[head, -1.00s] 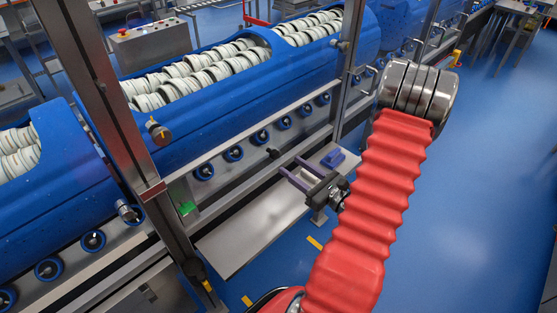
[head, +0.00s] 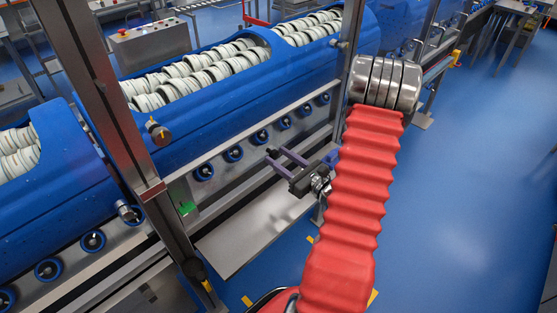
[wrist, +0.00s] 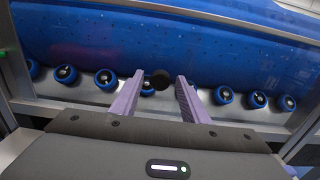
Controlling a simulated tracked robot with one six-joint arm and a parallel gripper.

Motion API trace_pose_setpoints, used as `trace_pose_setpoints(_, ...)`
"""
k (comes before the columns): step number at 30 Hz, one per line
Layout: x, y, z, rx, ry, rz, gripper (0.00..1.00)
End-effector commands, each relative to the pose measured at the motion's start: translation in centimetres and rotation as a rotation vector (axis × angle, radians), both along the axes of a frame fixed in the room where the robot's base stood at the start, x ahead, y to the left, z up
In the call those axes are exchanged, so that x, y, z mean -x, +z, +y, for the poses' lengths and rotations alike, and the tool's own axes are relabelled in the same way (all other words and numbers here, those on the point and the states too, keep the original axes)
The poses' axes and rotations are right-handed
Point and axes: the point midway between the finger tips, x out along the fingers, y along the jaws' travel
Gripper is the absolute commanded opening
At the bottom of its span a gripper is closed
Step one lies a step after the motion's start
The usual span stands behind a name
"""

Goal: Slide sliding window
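The sliding window shows as a see-through opening with a metal frame rail (head: 240,130) between two steel posts; the pane itself can hardly be made out.
Behind the window lies a long blue drum (head: 200,100) filled with white rings, above a row of blue rollers (head: 233,153). A steel post (head: 105,110) stands on the left and another (head: 347,75) on the right. A metal shelf (head: 245,240) lies below. Blue floor is free on the right.

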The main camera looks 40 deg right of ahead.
Motion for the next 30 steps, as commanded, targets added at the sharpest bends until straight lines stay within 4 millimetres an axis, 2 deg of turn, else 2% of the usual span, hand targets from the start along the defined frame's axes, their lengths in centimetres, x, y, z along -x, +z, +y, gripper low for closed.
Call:
trace_pose_setpoints(2, 0.0, 0.0, 0.0, 0.000, 0.000, 0.000, 0.35)
trace_pose_setpoints(17, 0.0, 0.0, 0.1, 0.000, 0.002, 0.000, 0.00)
trace_pose_setpoints(23, 0.0, 0.0, 0.1, -0.001, 0.002, 0.000, 0.00)
trace_pose_setpoints(24, 0.0, 0.0, 1.1, -0.003, 0.003, 0.001, 0.00)
trace_pose_setpoints(30, -0.1, 0.0, 0.3, -0.002, 0.011, 0.000, 0.00)
